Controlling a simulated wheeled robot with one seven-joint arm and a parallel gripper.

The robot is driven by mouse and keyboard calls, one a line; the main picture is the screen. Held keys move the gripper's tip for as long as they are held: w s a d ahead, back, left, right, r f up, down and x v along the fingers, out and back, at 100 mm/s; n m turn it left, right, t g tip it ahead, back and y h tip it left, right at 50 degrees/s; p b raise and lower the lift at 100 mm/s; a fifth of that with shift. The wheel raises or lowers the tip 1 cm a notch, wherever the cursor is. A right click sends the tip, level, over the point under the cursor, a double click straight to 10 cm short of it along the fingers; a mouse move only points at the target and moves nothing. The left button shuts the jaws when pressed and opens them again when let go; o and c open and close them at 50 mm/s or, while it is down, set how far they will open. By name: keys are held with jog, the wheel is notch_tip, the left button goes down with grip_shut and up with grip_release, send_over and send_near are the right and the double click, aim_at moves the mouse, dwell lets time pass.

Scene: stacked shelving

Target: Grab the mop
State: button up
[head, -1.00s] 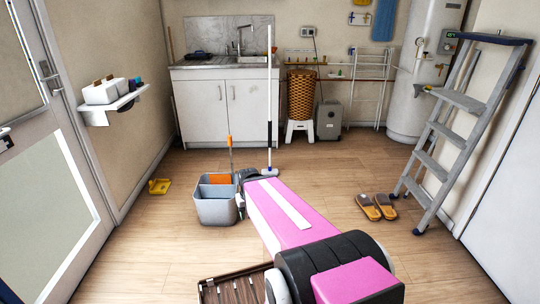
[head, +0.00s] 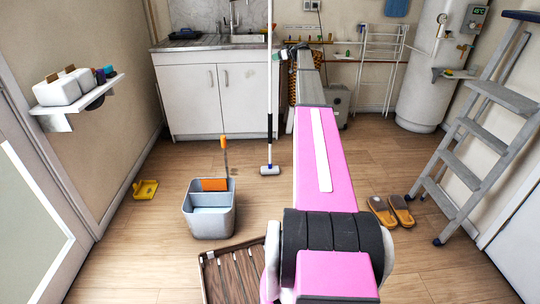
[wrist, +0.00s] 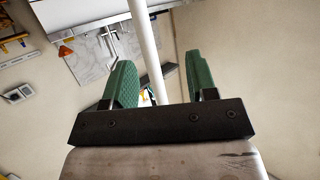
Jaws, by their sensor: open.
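The mop (head: 269,95) stands upright on the floor in front of the sink cabinet, with a white pole, a dark lower grip and a flat white and blue head. My gripper (head: 283,53) is raised beside the upper pole in the head view, open. In the wrist view, the mop's white pole (wrist: 146,45) shows in the gap between the two green finger pads of my gripper (wrist: 155,80). I cannot tell how deep between the fingers it is, and no finger visibly grips it.
A grey bucket (head: 209,222) with an orange-handled tool (head: 224,155) stands on the floor. A slatted wooden crate (head: 232,275) is near my base. The sink cabinet (head: 219,100) is behind the mop. Slippers (head: 390,211) and a stepladder (head: 470,130) are at right.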

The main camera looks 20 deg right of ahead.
jog(key=w+a, duration=0.3)
jog(key=w, duration=0.7)
jog(key=shift+f+t, duration=0.3)
jog(key=shift+f, duration=0.1)
jog(key=shift+a, duration=0.1)
grip_shut()
dwell(1.1)
